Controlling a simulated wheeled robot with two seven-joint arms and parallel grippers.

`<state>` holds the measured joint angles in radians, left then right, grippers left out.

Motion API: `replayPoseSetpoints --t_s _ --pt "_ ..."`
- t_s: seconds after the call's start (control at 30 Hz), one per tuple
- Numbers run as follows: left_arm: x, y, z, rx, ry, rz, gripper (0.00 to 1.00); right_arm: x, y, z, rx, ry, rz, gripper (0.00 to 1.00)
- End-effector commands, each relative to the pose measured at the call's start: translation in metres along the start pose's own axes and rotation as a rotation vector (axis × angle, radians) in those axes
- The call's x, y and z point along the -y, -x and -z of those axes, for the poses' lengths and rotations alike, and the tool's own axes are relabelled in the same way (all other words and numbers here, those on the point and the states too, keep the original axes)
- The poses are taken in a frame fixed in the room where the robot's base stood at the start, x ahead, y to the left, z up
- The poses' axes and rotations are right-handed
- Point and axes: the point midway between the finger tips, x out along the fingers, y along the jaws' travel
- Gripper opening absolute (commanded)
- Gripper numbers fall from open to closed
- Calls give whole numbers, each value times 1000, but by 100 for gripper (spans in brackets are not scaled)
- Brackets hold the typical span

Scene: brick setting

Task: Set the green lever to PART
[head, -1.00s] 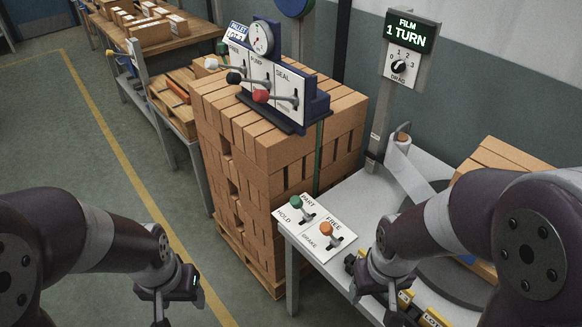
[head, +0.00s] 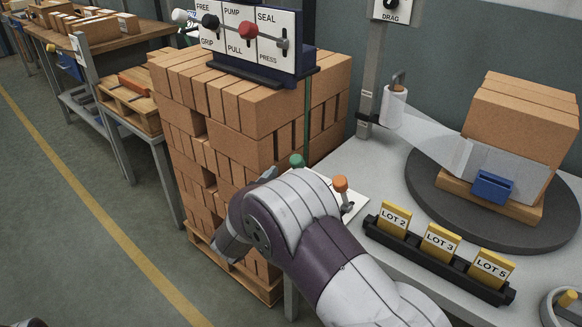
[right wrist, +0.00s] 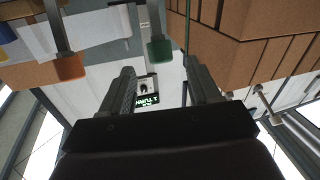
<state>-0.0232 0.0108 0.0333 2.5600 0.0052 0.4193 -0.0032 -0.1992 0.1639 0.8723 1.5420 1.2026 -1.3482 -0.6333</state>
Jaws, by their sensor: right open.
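The green lever's round knob (head: 297,160) shows just above my right arm in the head view, to the left of the orange lever (head: 340,184). My arm covers most of their white plate (head: 352,202) and its labels, so I cannot tell the green lever's setting. In the right wrist view my right gripper (right wrist: 162,78) is open, its two fingers apart. The green knob (right wrist: 160,48) appears beyond the fingertips, between their lines, with no contact visible. The orange knob (right wrist: 68,67) is left of the fingers. My left gripper is out of view.
A brick stack (head: 240,105) carrying a lever panel (head: 255,40) stands close behind and left of the green lever. On the grey table (head: 350,160) are a lot-card rack (head: 440,248) and a turntable (head: 425,185) with wrapped bricks.

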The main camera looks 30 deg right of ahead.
Motion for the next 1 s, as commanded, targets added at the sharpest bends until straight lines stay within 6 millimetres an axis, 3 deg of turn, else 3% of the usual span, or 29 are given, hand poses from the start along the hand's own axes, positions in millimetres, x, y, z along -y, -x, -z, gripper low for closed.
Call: replayPoseSetpoints --t_s 0.1,0.3,0.63,0.67,0.83,1.0 --pt "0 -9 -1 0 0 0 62 0 -30 -3 0 -3 -2 62" --pt "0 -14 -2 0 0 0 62 0 -62 -1 0 -2 1 62" --pt "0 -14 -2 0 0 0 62 1 -68 0 0 -2 4 62" --pt "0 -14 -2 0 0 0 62 1 -68 0 0 -2 4 55" --pt "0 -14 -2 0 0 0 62 1 -68 0 0 -2 4 0" --pt "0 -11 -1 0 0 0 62 1 -68 2 4 -3 4 0"
